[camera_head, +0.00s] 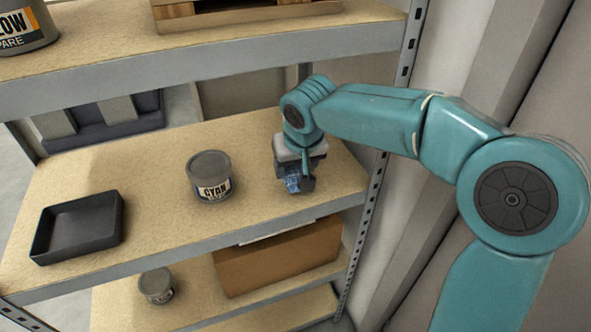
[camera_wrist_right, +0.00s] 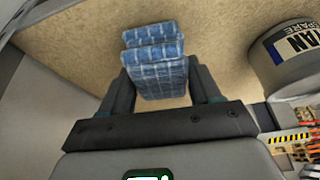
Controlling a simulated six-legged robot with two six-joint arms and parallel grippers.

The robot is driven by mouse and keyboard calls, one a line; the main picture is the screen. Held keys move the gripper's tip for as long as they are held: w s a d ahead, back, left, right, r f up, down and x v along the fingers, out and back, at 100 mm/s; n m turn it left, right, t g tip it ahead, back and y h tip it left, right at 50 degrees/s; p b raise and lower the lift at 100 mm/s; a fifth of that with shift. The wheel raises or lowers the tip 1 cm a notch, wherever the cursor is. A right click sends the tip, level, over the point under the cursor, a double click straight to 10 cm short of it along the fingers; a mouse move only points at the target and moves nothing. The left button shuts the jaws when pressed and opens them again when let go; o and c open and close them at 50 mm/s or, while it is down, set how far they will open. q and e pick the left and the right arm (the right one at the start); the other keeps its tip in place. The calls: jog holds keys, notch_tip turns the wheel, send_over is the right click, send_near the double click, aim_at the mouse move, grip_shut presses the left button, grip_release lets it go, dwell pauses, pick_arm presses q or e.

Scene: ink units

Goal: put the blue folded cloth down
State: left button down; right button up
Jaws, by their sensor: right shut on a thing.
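The blue folded cloth (camera_wrist_right: 155,65) is a checked, layered bundle. In the right wrist view it sits between the two fingers of my right gripper (camera_wrist_right: 157,88), which is shut on it. In the head view the cloth (camera_head: 292,184) shows as a small blue patch under my right gripper (camera_head: 294,186). The gripper is low over the right part of the middle shelf (camera_head: 140,165). I cannot tell whether the cloth touches the shelf board. My left gripper is not in view.
A cyan ink tin (camera_head: 211,178) stands left of my right gripper, and a black tray (camera_head: 78,227) lies farther left. The upper shelf holds a yellow-label tin (camera_head: 25,28) and a pallet (camera_head: 240,12). A cardboard box (camera_head: 278,258) and a tin (camera_head: 157,286) are below. Board between tray and tin is clear.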

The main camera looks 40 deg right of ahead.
jog(key=shift+f, duration=0.9)
jog(key=shift+f, duration=0.15)
jog(key=o, duration=0.9)
jog(key=shift+o, duration=0.2)
